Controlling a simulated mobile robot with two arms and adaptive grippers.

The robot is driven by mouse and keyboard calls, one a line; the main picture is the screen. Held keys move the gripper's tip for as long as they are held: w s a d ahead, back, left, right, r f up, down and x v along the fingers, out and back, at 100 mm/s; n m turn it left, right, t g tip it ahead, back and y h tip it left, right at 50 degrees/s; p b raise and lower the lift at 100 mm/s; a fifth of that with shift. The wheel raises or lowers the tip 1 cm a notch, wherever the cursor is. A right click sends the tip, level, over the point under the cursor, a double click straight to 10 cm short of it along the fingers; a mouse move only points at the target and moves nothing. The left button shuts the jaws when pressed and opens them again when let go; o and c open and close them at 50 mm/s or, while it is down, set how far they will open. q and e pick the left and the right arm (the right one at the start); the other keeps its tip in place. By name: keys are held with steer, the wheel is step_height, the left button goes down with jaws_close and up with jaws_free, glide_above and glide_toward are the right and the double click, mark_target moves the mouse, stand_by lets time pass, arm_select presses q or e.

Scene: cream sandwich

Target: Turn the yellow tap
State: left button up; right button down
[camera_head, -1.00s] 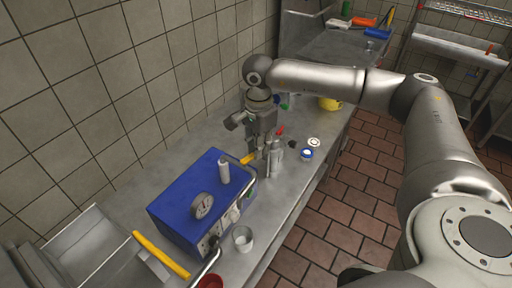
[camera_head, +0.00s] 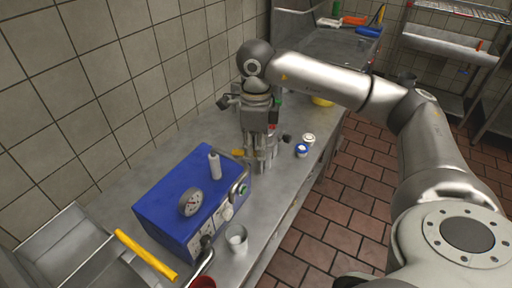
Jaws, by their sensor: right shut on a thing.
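The yellow tap (camera_head: 238,153) is a small yellow handle at the far right end of the blue box, and only its left part shows. My right gripper (camera_head: 259,165) points down over the counter, with its fingers at the tap's right end. It is shut on the tap; the fingers hide the rest of it and the exact contact. My left gripper is not in view.
The blue box (camera_head: 165,185) carries a dial (camera_head: 191,202) and a white cylinder (camera_head: 214,166). A clear cup (camera_head: 236,240) stands before it. A longer yellow bar (camera_head: 146,255) is at front left. Small jars (camera_head: 302,150) stand right of my gripper.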

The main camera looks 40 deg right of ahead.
mark_target(255, 155)
steer(key=shift+s+a+m+b, duration=0.2)
steer(key=shift+a+m+b, duration=0.1)
steer(key=shift+m, duration=0.6)
steer(key=c, duration=1.4)
jaws_free()
steer(key=shift+r, duration=0.1)
step_height(255, 155, up, 12)
steer(key=shift+f, duration=0.1)
